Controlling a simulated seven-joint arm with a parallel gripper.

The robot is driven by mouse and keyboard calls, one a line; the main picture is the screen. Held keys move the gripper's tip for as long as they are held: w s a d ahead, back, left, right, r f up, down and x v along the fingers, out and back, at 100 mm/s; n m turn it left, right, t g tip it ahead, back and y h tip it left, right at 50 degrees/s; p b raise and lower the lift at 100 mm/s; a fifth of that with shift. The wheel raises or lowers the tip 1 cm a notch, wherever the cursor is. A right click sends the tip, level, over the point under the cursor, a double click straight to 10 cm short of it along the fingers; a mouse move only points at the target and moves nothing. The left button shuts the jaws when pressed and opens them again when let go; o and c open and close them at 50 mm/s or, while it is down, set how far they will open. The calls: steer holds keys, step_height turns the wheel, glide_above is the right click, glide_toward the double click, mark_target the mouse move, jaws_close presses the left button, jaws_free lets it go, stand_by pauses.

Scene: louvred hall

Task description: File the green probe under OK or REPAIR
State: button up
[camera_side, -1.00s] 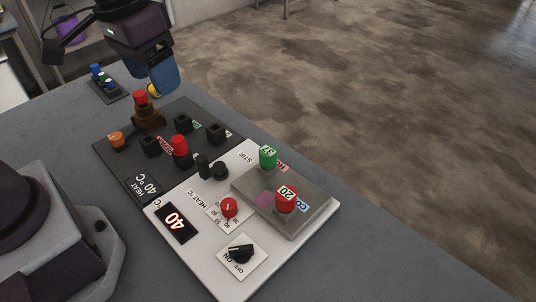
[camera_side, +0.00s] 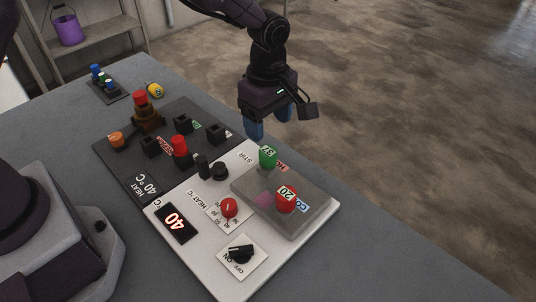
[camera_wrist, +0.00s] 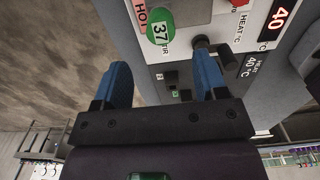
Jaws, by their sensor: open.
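The green probe (camera_side: 268,157), its cap marked 37, stands upright in the grey block (camera_side: 310,215) by a red HOT label. It also shows in the wrist view (camera_wrist: 162,26). My gripper (camera_side: 271,124) is open and empty, with its blue fingers above and just behind the green probe. In the wrist view my fingers (camera_wrist: 162,72) are apart, with the probe beyond their tips. The dark panel (camera_side: 130,165) has several black sockets, a red label (camera_side: 166,147) and a partly hidden green label (camera_side: 196,125); I cannot read either clearly.
A red probe (camera_side: 286,198) marked 20 stands in the same block. A white panel (camera_side: 205,262) carries a 40 display (camera_side: 175,221), a red knob (camera_side: 229,207) and a black switch (camera_side: 240,252). A red-topped brown stand (camera_side: 147,118) and yellow ball (camera_side: 155,90) lie farther back.

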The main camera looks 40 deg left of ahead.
mark_target(268, 151)
step_height(268, 151, down, 9)
steer(key=shift+f, duration=0.1)
stand_by(0.4)
stand_by(0.4)
jaws_close()
